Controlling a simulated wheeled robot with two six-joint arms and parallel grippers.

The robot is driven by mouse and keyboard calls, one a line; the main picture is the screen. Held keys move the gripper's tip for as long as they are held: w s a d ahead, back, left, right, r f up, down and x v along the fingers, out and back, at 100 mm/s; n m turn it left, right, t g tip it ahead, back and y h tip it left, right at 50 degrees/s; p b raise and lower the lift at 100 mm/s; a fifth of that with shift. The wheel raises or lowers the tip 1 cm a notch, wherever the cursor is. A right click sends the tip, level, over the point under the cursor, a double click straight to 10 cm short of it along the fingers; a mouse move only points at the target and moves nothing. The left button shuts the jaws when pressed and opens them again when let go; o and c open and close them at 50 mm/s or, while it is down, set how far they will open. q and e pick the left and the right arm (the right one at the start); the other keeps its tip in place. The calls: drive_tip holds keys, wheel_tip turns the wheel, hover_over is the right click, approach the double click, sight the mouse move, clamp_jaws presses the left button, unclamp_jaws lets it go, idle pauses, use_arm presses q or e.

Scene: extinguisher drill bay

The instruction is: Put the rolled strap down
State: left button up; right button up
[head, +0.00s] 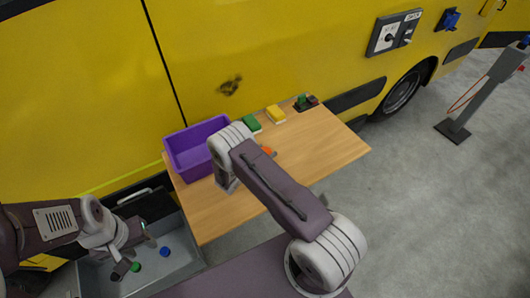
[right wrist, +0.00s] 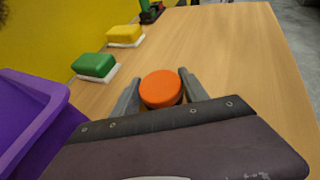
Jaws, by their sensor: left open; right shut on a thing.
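The rolled strap, a round orange disc (right wrist: 160,89) with a dark lower side, sits between the fingers of my right gripper (right wrist: 160,92) in the right wrist view. The gripper is shut on it. In the head view only a small orange part of the strap (head: 267,150) shows beside my right arm, which hides the rest. It is over the wooden table (head: 325,150); I cannot tell whether it touches the top. My left gripper (head: 124,268) is open over the grey bin at lower left.
A purple bin (head: 187,157) stands at the table's left end. A green block (head: 251,123), a yellow block (head: 276,114) and a dark green-and-black item (head: 304,102) line the back edge. The grey bin (head: 185,262) holds green and blue round pieces. The table's right part is clear.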

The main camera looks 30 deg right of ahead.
drive_tip(key=shift+f, duration=0.2)
drive_tip(key=o, duration=1.5)
drive_tip(key=shift+o, duration=0.5)
drive_tip(key=shift+w, duration=0.1)
